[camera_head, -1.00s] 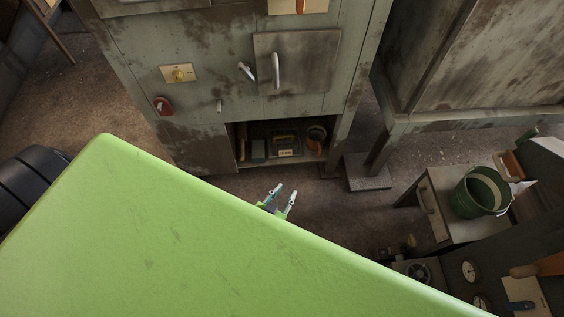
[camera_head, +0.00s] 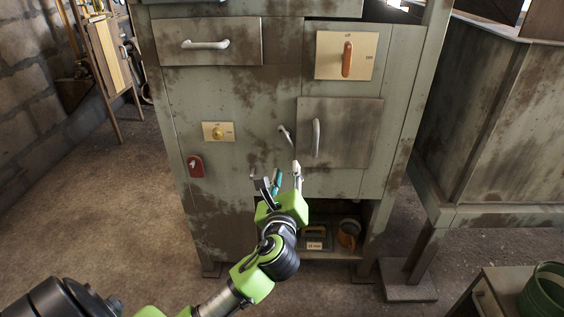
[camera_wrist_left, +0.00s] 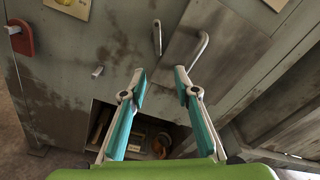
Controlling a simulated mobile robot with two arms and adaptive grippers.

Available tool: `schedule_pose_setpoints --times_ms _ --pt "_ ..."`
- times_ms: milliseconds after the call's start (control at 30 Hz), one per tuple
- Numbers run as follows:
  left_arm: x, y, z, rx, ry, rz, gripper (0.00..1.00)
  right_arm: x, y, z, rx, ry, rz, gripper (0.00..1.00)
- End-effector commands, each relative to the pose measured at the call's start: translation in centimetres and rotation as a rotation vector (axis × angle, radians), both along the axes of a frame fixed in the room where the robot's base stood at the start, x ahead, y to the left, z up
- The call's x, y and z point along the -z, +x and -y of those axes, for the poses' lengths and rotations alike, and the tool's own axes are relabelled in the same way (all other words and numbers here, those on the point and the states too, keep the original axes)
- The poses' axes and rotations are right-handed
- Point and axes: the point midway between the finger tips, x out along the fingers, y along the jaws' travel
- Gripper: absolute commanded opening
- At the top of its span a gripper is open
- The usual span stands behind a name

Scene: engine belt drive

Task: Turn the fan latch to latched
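A small metal lever (camera_head: 286,135) sits on the cabinet front, just left of a small door with a pale handle (camera_head: 316,138). It looks like a latch, but I cannot read a label naming it the fan latch. In the left wrist view the lever (camera_wrist_left: 157,37) hangs nearly upright beyond my fingertips, with the door handle (camera_wrist_left: 191,54) to its right. My left gripper (camera_head: 286,175) is open and empty, below the lever in the head view. In the left wrist view its teal-lined fingers (camera_wrist_left: 160,76) are spread, apart from the lever. My right gripper is not in view.
An orange handle on a beige plate (camera_head: 325,65) is above the door. A yellow knob (camera_head: 217,132) and a red padlock-like piece (camera_head: 195,167) are at left. A short peg (camera_wrist_left: 97,72) protrudes near my left finger. An open shelf (camera_head: 349,236) lies below.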

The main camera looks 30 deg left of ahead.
Motion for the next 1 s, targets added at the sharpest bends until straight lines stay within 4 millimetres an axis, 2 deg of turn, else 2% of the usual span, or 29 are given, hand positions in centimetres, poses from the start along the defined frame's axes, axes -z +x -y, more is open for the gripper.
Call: schedule_pose_setpoints --times_ms 100,233,700,833,1000 --pt "-1.5 -0.4 -0.9 -0.038 0.057 0.017 0.28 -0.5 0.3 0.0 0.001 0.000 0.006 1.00" --pt "-1.7 0.6 -1.7 -0.042 0.063 0.017 0.28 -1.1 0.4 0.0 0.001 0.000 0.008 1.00" --pt "-1.6 8.6 -6.6 -0.041 0.059 0.017 0.28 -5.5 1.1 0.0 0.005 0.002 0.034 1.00" --pt "-1.5 10.1 -7.4 -0.039 0.058 0.016 0.28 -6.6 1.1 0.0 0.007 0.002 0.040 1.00" --pt "-1.6 11.0 -8.0 -0.039 0.057 0.015 0.28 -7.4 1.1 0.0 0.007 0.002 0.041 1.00"
